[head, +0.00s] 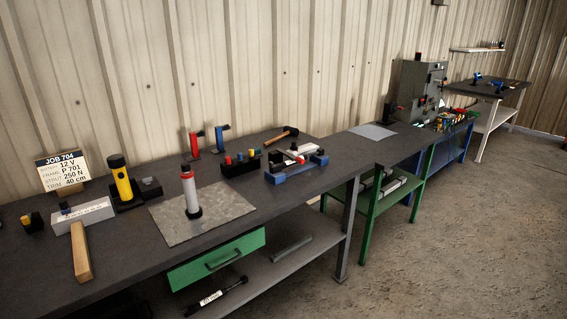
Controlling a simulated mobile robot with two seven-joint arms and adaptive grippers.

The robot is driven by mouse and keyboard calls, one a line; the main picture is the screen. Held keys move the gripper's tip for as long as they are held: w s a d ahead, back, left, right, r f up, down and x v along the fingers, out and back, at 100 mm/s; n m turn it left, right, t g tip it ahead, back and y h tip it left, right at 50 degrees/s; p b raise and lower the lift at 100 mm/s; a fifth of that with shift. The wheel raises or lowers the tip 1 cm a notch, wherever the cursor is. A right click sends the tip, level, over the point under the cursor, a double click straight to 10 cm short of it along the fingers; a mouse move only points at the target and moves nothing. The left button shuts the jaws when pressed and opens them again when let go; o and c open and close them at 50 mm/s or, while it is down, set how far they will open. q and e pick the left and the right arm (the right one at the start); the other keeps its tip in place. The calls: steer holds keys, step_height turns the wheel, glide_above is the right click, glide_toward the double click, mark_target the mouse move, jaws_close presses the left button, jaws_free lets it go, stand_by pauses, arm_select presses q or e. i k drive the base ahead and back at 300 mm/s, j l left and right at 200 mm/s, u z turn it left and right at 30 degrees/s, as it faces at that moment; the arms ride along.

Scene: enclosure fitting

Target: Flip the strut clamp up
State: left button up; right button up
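I cannot tell for sure which thing is the strut clamp. A blue fixture (297,173) with white, black and red parts on it sits near the front edge of the near bench, right of the middle. Two upright tools, one red (194,142) and one blue (220,137), stand at the back by the wall. A grey enclosure (415,88) stands far off on the bench behind, with small dark and red parts on its front. Details on it are too small to read. Neither of my grippers shows in the head view.
The near dark bench (110,256) holds a grey mat (222,222) with a white red-topped cylinder (191,191), a yellow flashlight (122,181), a wooden bar (81,252) and a hammer (281,135). A green drawer (216,258) hangs below. Open floor (440,250) lies at the right.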

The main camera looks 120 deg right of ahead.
mark_target(298, 158)
steer(key=z, duration=4.05)
